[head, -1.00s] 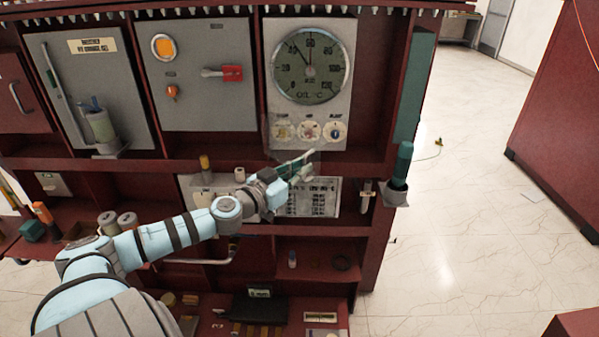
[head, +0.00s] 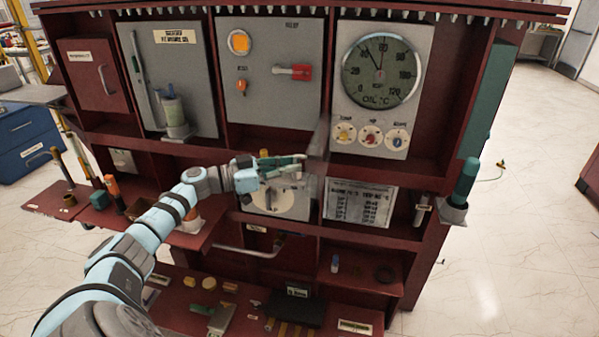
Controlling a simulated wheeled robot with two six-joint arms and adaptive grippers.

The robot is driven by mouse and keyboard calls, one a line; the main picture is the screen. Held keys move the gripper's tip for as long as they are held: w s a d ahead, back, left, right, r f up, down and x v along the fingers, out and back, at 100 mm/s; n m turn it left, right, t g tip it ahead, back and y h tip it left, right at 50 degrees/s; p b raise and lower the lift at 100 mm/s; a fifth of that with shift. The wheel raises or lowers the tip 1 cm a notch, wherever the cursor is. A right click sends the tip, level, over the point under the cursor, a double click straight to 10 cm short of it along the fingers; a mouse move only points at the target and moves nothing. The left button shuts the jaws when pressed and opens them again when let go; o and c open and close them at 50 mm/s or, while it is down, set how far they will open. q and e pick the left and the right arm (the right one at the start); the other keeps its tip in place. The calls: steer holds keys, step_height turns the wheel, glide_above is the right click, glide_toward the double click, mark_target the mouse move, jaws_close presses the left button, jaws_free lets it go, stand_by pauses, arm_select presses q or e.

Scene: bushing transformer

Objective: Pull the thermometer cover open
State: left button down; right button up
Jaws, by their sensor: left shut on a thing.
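The thermometer (head: 381,72) is a round dial on a grey panel at the upper right of the red cabinet. The thermometer cover (head: 319,138) is a faint, see-through pane. It stands out from the panel's left side, seen nearly edge-on, and the dial's face is clear of it. My left gripper (head: 300,161) reaches in from the left, below and left of the gauges. It is shut at the cover's lower free edge; the exact grip is small and blurred. My right gripper is out of view.
A red-handled switch (head: 300,72) is on the panel to the left. A green-handled tool (head: 465,180) stands in a holder at the cabinet's right edge. Shelves below hold a printed plate (head: 358,203) and small items. Open floor lies to the right.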

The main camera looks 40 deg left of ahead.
arm_select(q)
steer(key=shift+s+a+r, duration=0.1)
steer(key=shift+a+r, duration=0.05)
steer(key=shift+a, duration=0.95)
steer(key=c, duration=2)
jaws_free()
steer(key=shift+c, duration=0.2)
steer(key=o, duration=0.3)
steer(key=shift+w+d, duration=0.1)
steer(key=shift+w, duration=0.3)
steer(key=v, duration=1.2)
steer(key=shift+f, duration=0.3)
steer(key=shift+s, duration=0.1)
